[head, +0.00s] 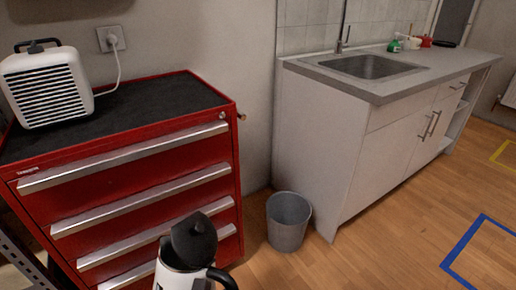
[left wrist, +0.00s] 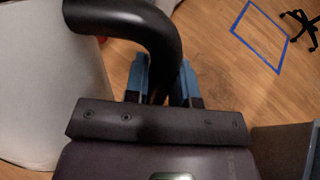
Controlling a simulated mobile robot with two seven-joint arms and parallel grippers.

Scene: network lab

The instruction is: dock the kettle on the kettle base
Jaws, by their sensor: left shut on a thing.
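The kettle (head: 190,258) has a white body, a black lid and a black handle. It stands upright at the bottom of the head view, cut off by the lower edge. In the left wrist view its white body (left wrist: 32,95) fills the left side and its black handle (left wrist: 135,18) curves over the top. My left gripper (left wrist: 163,82) has blue fingers shut on the handle, which passes between them. The kettle base is not seen in either view. My right gripper is not in view.
A red drawer cabinet (head: 130,165) with a dark top carries a white heater (head: 48,88). A grey bin (head: 289,222) stands between it and a white sink counter (head: 335,150). Wooden floor with blue tape (head: 462,240) lies open at the right.

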